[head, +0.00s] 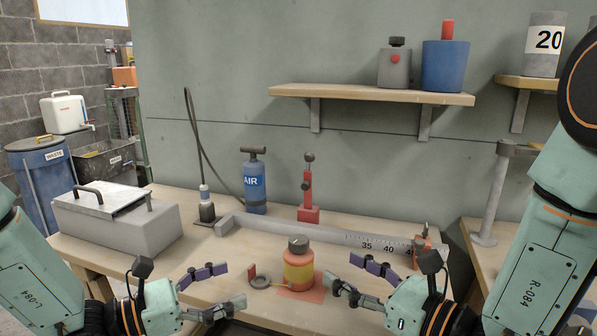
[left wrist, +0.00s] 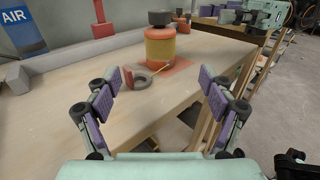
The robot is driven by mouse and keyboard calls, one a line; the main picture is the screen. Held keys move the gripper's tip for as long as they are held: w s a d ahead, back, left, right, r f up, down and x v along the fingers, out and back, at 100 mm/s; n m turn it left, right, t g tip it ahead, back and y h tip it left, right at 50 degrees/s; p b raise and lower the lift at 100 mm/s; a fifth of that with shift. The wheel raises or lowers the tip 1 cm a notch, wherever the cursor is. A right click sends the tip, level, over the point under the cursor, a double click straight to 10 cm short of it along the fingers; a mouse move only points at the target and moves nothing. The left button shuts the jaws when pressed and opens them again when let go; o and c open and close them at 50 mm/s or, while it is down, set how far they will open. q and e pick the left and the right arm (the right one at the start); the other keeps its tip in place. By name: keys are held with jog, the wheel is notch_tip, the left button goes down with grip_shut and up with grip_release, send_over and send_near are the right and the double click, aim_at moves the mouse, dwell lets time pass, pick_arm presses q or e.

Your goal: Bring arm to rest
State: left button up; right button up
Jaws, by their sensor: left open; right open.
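My left gripper (head: 222,285) is open and empty above the front of the workbench, left of a red and yellow canister. In the left wrist view its two fingers (left wrist: 157,95) are spread wide with nothing between them. My right gripper (head: 352,277) is open at the right of the canister, its fingertips near the red mat. The canister (head: 298,266) stands upright on a red mat (head: 316,294); it also shows in the left wrist view (left wrist: 160,48). Next to it lies a dark ring with a red tab (head: 259,281). I cannot tell whether the right fingers touch the mat.
A long grey rail with a scale (head: 300,230) crosses the bench behind the canister. A blue AIR pump (head: 254,185), a red post tool (head: 308,200) and a grey box (head: 115,225) stand further back. A shelf (head: 370,94) hangs above. The bench front-left is clear.

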aim_at(285, 265)
dwell(0.4)
pick_arm(q)
jog(key=x, duration=1.2)
jog(key=shift+d, duration=0.1)
pick_arm(e)
jog(key=shift+w+a, duration=0.45)
jog(key=shift+d, duration=0.15)
jog(key=shift+s, duration=0.1)
